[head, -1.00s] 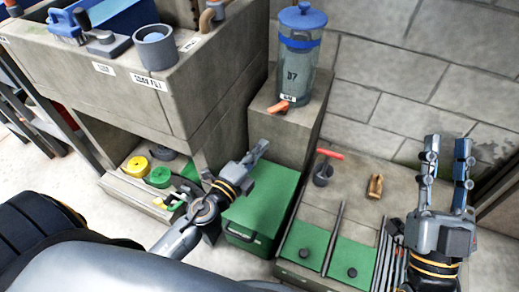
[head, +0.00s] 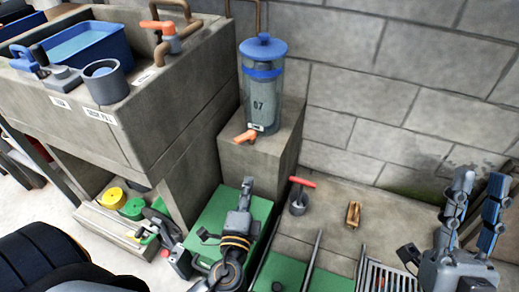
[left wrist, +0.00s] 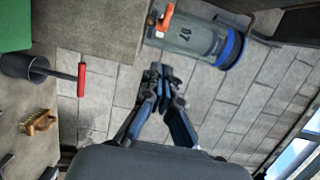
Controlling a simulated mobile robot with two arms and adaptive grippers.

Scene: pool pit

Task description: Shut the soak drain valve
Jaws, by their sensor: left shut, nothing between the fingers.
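No readable label tells me which valve is the soak drain valve. One orange-handled valve (head: 168,36) sits on the pipe at the concrete trough's right end. An orange tap (head: 245,137) is at the foot of the clear blue-lidded canister (head: 262,90), and it also shows in the left wrist view (left wrist: 163,18). A red T-handle (head: 302,182) stands in a grey cup on the low slab. My left gripper (head: 246,184) is shut and empty, in front of the canister's block and apart from the tap. My right gripper (head: 478,190) is open and empty at the far right.
A concrete trough (head: 165,100) with a blue tub (head: 88,48) and grey cup (head: 106,82) is at upper left. A green box (head: 205,215) lies below my left gripper. A brush (head: 353,214) and a grate (head: 385,277) are on the slab.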

